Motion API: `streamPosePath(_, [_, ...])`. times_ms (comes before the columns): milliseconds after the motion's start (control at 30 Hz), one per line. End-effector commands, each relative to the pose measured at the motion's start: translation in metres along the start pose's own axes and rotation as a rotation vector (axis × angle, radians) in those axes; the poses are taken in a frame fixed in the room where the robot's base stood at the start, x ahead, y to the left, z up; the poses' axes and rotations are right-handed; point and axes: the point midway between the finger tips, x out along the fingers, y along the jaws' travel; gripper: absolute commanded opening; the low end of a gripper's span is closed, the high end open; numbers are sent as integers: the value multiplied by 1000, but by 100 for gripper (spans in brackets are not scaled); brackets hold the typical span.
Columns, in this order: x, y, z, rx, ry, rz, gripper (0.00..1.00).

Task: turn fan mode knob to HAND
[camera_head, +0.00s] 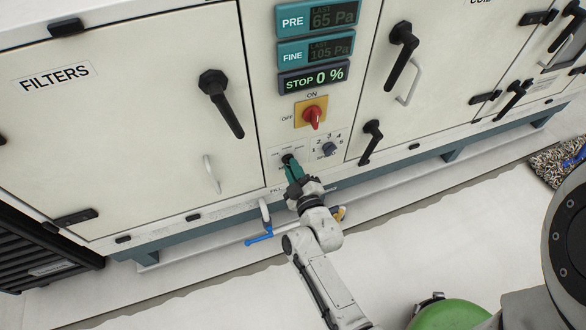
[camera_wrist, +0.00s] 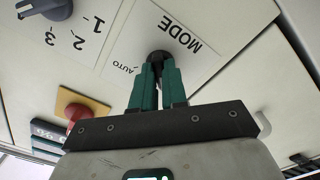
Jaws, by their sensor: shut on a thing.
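The fan mode knob (camera_wrist: 158,60) is a small black knob on a white plate marked MODE, with AUTO readable beside it in the wrist view. My gripper (camera_wrist: 159,70) has its two green fingers closed around the knob. The fingers hide most of the knob, so its pointer direction and the HAND mark cannot be made out. In the head view my gripper (camera_head: 289,162) reaches the lower left of the control panel, with the knob mostly hidden at its tip.
A numbered speed knob (camera_head: 328,149) sits just right of my gripper. A red rotary switch (camera_head: 312,116) on yellow is above, under displays including STOP 0 % (camera_head: 314,77). Black door handles (camera_head: 221,103) stick out at left and right (camera_head: 371,142). A blue-levered valve (camera_head: 259,238) is below.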

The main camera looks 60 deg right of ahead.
Motion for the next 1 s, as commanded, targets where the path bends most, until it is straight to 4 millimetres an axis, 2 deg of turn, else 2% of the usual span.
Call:
streamPosePath(467, [0, 0, -1, 54, 0, -2, 0])
streamPosePath(1000, [0, 0, -2, 464, 0, -2, 0])
